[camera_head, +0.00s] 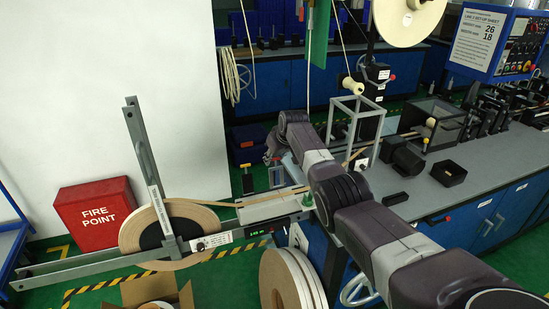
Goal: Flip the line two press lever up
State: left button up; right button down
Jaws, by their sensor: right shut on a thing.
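My right arm reaches in from the lower right across the bench edge. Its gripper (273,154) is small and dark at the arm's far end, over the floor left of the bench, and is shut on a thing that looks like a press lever. The fingers and their grip are too small and dark to make out fully. Just below the gripper is a grey upright lever part (275,177). A similar dark upright lever with a pale top (247,181) stands to its left, apart from the gripper. I cannot read which lever is line two. My left gripper is not in view.
A tape reel (190,227) on a long metal payoff arm stands at the left, by a red fire point box (95,213). White reels (290,281) and an open carton (160,291) are below. The grey bench (440,200) carries machines at right.

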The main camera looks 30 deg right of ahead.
jog(key=shift+w+d+r, duration=0.1)
jog(key=shift+r, duration=0.1)
jog(key=c, duration=1.5)
grip_release()
jog(key=shift+f, duration=0.1)
jog(key=shift+c, duration=0.2)
jog(key=shift+o, duration=0.5)
jog(key=shift+f, duration=0.15)
jog(key=shift+v, duration=0.8)
jog(key=v, duration=1)
jog(key=shift+r, duration=0.2)
jog(key=shift+d+f, duration=0.1)
